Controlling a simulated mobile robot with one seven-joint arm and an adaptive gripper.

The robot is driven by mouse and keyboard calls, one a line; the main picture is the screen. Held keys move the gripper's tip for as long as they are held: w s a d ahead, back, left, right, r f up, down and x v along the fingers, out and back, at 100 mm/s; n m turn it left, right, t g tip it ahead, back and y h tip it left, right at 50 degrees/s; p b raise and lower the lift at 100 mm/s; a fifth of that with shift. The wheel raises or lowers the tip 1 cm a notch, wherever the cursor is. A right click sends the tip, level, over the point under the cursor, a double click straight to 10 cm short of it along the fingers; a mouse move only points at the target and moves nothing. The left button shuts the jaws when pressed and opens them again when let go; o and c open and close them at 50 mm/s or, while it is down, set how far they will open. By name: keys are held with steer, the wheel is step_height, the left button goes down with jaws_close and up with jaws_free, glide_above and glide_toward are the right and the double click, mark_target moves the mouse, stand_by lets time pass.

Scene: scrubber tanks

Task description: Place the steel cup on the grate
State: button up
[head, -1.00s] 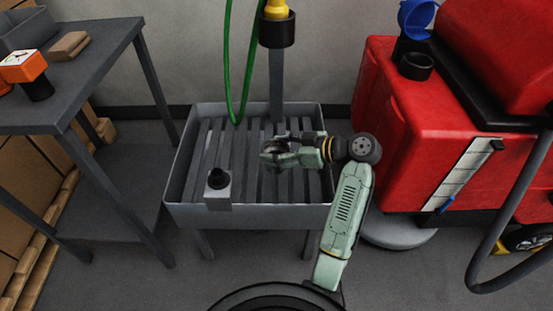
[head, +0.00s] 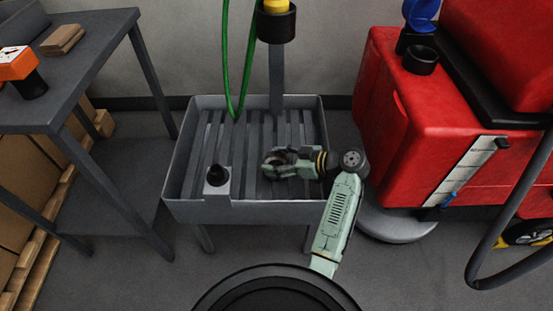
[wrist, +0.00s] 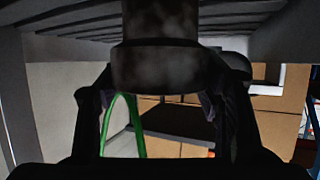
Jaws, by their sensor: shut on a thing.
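The steel cup (head: 277,158) is dark and round, held between the fingers of my gripper (head: 276,162) above the front middle of the grate (head: 214,140). The grate is a set of grey slats inside a raised-rim stand. In the wrist view, which looks upside down, the cup (wrist: 160,55) fills the upper middle between the two dark fingers, with the slats (wrist: 85,22) close by. My gripper is shut on the cup. Whether the cup's base touches the slats is hidden.
A grey block with a black knob (head: 217,178) sits at the grate's front left. A green hose (head: 226,60) hangs behind, near a post with a black holder (head: 277,27). The red scrubber (head: 400,130) stands right, a grey table (head: 85,70) left. Left-hand slats are free.

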steer(key=shift+f, duration=0.1)
steer(key=o, duration=1.1)
steer(key=shift+d+r, duration=0.1)
steer(key=shift+r, duration=0.15)
steer(key=v, duration=0.7)
steer(key=shift+s+d+p, duration=0.1)
steer(key=shift+d+p, duration=0.15)
steer(key=shift+p, duration=0.1)
